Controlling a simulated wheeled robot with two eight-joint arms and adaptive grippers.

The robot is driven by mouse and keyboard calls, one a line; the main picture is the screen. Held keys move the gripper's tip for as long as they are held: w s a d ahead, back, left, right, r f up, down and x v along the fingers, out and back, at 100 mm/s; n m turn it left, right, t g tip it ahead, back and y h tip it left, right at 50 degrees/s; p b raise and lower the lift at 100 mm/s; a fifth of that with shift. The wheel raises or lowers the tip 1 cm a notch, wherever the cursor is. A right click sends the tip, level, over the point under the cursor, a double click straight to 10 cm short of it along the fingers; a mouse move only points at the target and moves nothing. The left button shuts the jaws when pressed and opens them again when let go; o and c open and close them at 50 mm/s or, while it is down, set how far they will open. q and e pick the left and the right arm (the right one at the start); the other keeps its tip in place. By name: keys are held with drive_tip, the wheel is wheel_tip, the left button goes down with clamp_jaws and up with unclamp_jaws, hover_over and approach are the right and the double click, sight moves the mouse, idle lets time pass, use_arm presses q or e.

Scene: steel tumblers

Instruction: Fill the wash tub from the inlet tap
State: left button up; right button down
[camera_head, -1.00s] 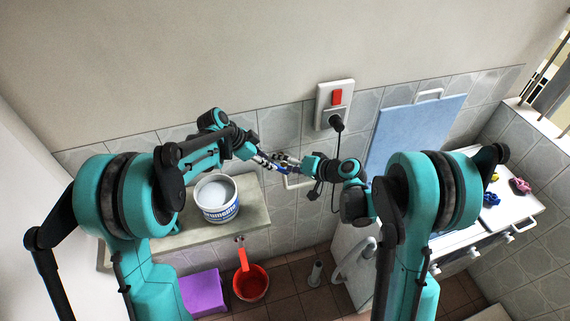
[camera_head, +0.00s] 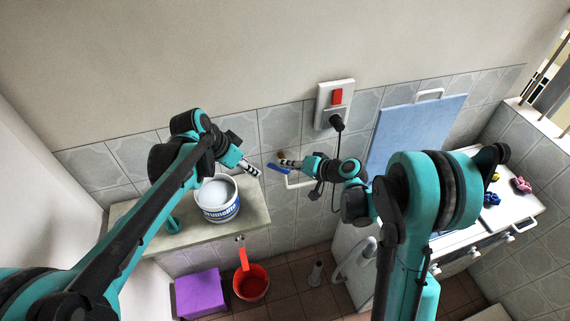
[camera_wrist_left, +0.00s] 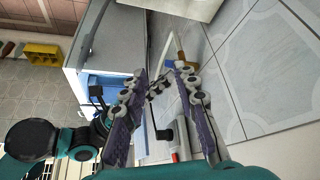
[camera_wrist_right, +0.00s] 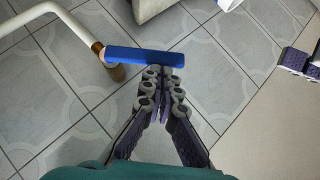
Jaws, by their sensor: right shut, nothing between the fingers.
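The inlet tap on the tiled wall has a blue lever (camera_head: 278,169), a brass body and a white pipe (camera_head: 300,184). In the right wrist view the blue lever (camera_wrist_right: 140,56) lies crosswise beside the brass body (camera_wrist_right: 116,73). My right gripper (camera_head: 284,162) is shut and empty, its tips close to the lever's right end; I cannot tell whether they touch. My left gripper (camera_head: 250,168) is open and empty, left of the tap; its fingers (camera_wrist_left: 162,82) are apart. The white washing machine (camera_head: 350,262) has its blue lid (camera_head: 415,132) raised. My right arm hides most of the wash tub.
A paint bucket (camera_head: 217,198) stands on the ledge (camera_head: 255,208) under my left gripper. A switch socket (camera_head: 335,104) with a black plug is above. Pegs (camera_head: 520,186) lie on the machine's right.

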use_arm(q)
drive_tip(key=s+a+n+t+y, duration=0.1)
drive_tip(key=s+a+n+y, duration=0.1)
drive_tip(key=s, duration=0.6)
drive_tip(key=s+a+n+t+y, duration=0.2)
drive_tip(key=s+a+n, duration=0.2)
drive_tip(key=s+n, duration=0.3)
drive_tip(key=shift+s+a+f, duration=0.35)
drive_tip(key=shift+s, duration=0.65)
use_arm(e)
drive_tip(key=shift+a, duration=0.1)
